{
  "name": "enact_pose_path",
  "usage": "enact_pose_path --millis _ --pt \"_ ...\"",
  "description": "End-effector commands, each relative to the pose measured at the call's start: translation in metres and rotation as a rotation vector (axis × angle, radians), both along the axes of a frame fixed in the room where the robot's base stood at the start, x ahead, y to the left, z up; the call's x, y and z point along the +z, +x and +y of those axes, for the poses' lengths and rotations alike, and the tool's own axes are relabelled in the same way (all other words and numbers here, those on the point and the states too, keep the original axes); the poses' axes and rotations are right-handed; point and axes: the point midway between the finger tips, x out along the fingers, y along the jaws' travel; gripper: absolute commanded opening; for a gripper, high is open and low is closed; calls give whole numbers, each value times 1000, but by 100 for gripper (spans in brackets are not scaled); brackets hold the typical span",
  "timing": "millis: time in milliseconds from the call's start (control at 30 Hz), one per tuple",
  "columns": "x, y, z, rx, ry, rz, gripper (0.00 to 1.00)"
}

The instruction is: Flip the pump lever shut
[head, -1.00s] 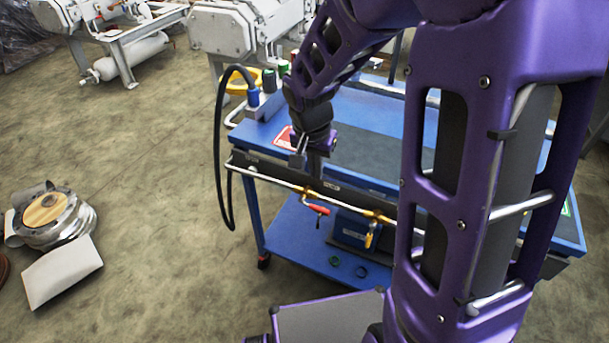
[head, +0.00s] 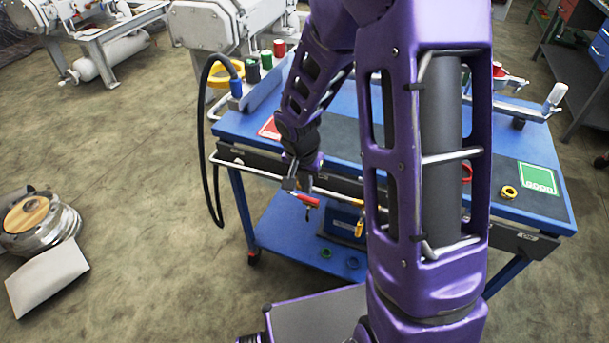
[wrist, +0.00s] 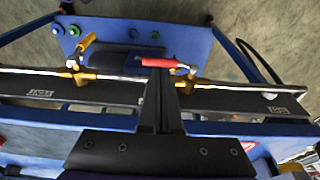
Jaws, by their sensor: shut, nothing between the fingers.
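Two valve levers sit on the silver pipe along the bench's front: a red lever (head: 306,199) and a yellow lever (head: 359,227). The frames do not label which is the pump's. In the wrist view the red lever (wrist: 160,62) lies roughly along the pipe beside its brass valve (wrist: 188,78). The yellow lever (wrist: 86,42) points away from the pipe at a slant. My gripper (head: 298,186) is shut and empty, pointing down at the red lever. In the wrist view its fingertips (wrist: 158,73) overlap the red handle's middle; I cannot tell whether they touch.
The blue bench (head: 240,125) has a lower shelf (head: 285,235) with a few small rings. A black hose (head: 205,150) loops at its left end. Open floor (head: 130,170) lies between.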

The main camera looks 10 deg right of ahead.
Motion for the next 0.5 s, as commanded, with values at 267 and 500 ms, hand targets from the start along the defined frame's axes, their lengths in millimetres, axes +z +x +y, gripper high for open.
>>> enact_pose_path --millis 267,500 --pt "-32 5 -4 1 -2 1 0" --pt "-34 6 -4 1 -1 -1 0"
